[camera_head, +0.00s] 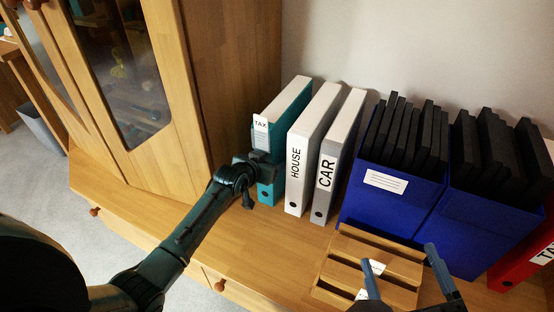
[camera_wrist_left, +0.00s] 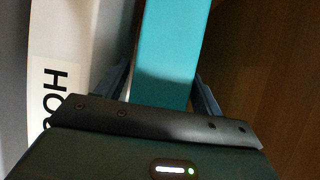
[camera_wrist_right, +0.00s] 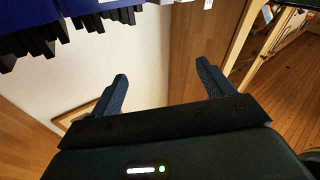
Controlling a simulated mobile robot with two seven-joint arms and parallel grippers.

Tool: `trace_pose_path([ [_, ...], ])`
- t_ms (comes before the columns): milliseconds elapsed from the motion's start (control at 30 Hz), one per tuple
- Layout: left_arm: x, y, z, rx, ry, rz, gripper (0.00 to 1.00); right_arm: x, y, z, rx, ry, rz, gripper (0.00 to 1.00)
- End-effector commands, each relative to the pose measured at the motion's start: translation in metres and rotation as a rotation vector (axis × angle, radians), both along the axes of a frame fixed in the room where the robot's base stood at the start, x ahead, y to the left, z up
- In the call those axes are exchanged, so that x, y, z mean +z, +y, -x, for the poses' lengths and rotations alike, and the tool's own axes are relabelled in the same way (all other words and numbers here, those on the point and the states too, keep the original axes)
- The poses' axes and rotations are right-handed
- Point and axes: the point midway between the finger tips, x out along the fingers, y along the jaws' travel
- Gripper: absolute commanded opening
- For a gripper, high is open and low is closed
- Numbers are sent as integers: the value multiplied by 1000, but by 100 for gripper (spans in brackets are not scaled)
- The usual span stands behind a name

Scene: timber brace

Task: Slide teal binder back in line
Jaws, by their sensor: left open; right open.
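The teal binder (camera_head: 291,103) with a TAX label stands upright at the left end of the binder row, next to the white HOUSE binder (camera_head: 313,115). My left gripper (camera_head: 265,170) is at its front, partly covering the spine. In the left wrist view the teal binder (camera_wrist_left: 170,50) lies between the two open fingers (camera_wrist_left: 163,92); whether they touch it I cannot tell. The HOUSE binder (camera_wrist_left: 55,50) is left of them there. My right gripper (camera_head: 405,273) is open and empty, above the slatted wooden tray (camera_head: 345,245); its fingers also show in the right wrist view (camera_wrist_right: 165,85).
The white-and-grey CAR binder (camera_head: 342,140) stands right of HOUSE. Blue boxes (camera_head: 400,200) of black folders and a red binder (camera_head: 525,255) follow to the right. A wooden cabinet (camera_head: 235,70) rises on the left. Bare wooden top (camera_head: 265,235) lies before the binders.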

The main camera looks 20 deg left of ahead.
Motion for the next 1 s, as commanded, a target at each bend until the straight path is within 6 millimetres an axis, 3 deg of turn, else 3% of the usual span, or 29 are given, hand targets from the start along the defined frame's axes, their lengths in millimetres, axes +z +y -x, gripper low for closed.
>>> trace_pose_path([
  [167,7,1,5,0,1,0,67,8,-2,-1,-11,30,-1,80],
  [533,21,5,32,0,2,1,67,6,-15,-3,-73,245,43,80],
  [767,31,7,48,1,1,-1,67,5,-21,2,-90,404,55,80],
  [1000,39,9,64,1,1,-1,67,16,-26,9,-104,477,28,80],
])
